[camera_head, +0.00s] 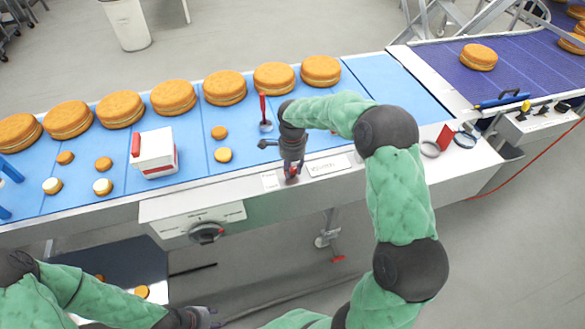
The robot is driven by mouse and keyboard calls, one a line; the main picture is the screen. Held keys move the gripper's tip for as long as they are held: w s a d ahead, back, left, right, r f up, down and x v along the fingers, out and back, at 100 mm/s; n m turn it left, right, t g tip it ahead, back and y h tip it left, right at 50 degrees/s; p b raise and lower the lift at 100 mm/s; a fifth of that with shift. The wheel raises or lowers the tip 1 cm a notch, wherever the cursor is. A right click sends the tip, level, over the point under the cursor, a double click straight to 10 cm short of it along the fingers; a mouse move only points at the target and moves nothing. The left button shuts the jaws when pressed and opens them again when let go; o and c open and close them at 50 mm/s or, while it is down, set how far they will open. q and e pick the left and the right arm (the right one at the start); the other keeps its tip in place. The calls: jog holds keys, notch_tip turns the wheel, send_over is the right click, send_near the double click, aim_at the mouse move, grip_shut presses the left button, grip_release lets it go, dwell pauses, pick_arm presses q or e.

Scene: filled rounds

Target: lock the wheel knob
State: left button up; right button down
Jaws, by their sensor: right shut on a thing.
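My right gripper (291,172) points down at the front edge of the conveyor, in the middle of the view. It is shut on a small red part (292,171), mostly hidden by the fingers; I cannot tell whether this is the wheel knob. A black round knob with a red mark (207,232) is on the white front panel (168,232), to the left of and below my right gripper. My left gripper (208,316) is low at the bottom edge, below that panel and apart from it. Its fingers are too small and dark to read.
Large round cakes (225,88) stand in a row on the blue belt (390,90). Small rounds (223,155), a white and red box (156,153) and a red-handled tool (264,113) lie nearer. A red-ended lever (337,259) hangs below.

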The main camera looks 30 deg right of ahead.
aim_at(292, 170)
jog(key=shift+m, duration=0.7)
jog(key=c, duration=0.9)
grip_release()
jog(key=shift+c, duration=0.2)
notch_tip(292, 170, up, 12)
